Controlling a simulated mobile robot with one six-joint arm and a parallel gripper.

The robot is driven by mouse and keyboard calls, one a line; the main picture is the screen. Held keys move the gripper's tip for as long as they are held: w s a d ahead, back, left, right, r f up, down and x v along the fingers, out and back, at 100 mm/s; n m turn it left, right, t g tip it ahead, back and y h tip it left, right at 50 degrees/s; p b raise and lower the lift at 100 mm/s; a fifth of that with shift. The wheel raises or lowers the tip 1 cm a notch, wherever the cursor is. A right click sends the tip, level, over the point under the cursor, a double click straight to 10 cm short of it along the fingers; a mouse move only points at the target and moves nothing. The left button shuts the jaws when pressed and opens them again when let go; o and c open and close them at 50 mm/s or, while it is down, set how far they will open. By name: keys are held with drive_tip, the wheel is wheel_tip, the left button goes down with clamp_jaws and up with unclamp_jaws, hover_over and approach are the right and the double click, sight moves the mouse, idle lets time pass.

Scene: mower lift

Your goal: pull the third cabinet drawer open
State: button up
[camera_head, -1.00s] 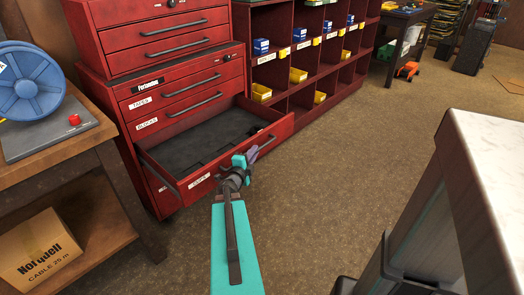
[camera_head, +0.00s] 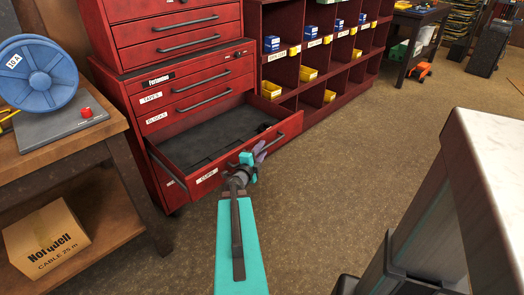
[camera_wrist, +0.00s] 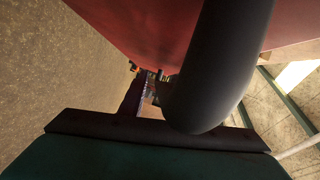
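The red tool cabinet (camera_head: 128,110) stands at the left in the head view. Its third drawer (camera_head: 213,178), below those labelled TAPES and BLOCKS, stands well out, showing its dark, mostly empty inside. My gripper (camera_head: 255,158) is at the drawer's front, by the dark bar handle (camera_head: 284,138). In the wrist view, the handle (camera_wrist: 215,70) looms large and dark before the red drawer front (camera_wrist: 140,30). A purplish finger (camera_wrist: 131,96) shows beside it; the other is hidden. I cannot tell whether the fingers are closed on the handle.
A wooden bench (camera_head: 60,148) with a blue cable reel (camera_head: 38,78) stands left, a cardboard box (camera_head: 45,240) below it. Red shelving (camera_head: 290,105) with small bins stands behind. A pale-topped counter (camera_head: 490,150) is at the right. Floor between is clear.

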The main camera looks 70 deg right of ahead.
drive_tip(key=a+r+p, duration=0.1)
drive_tip(key=a+p, duration=1.2)
drive_tip(key=shift+w+a+p, duration=0.15)
drive_tip(key=shift+a+p, duration=0.15)
idle(0.8)
idle(0.6)
